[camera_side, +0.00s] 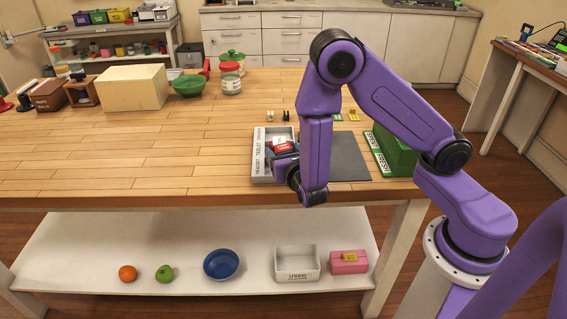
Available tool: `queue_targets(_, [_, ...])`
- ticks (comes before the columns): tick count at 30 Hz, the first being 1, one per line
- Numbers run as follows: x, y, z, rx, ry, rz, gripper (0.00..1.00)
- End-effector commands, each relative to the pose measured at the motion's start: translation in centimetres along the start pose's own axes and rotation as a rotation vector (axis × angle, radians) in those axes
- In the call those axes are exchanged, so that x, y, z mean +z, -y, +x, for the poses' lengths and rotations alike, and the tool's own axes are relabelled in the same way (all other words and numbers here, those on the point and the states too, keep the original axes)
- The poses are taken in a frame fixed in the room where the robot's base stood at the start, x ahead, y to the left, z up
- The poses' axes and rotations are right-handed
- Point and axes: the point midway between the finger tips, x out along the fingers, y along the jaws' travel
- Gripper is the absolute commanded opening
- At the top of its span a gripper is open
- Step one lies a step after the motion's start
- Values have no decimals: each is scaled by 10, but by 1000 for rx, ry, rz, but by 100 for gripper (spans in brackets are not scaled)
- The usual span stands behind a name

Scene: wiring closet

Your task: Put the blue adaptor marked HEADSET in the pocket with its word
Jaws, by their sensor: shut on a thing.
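A white tray (259,164) stands on the wooden table, with HEADSET, TABLET and SPEAKER along its left rim, HEADSET nearest the front. My gripper (283,158) is low over the front part of the tray, partly hidden by my purple wrist. It is shut on a small dark blue piece (271,155), which looks like the blue adaptor; its word cannot be read. A red piece (280,141) with a white label shows just behind it, at the tray's middle. Whether the blue piece touches the tray floor cannot be told.
A dark grey mat (348,158) lies right of the tray, and a green box (395,150) stands beyond it. Small black, white and yellow pieces (286,116) lie behind. A jar (230,78), green bowl (188,86) and cream box (133,88) stand back left.

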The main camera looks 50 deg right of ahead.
Motion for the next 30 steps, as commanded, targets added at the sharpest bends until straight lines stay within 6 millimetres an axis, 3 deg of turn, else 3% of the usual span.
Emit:
queue_targets(9, [-30,-1,9,-1,1,-2,35])
queue_targets(23, [-36,-2,10,-1,1,0,35])
queue_targets(24, [-35,-2,10,-1,0,1,78])
queue_targets(25, [-35,-2,10,-1,0,1,88])
queue_targets(26, [-35,-2,10,-1,0,1,94])
queue_targets(30, [-35,-1,10,-1,0,0,94])
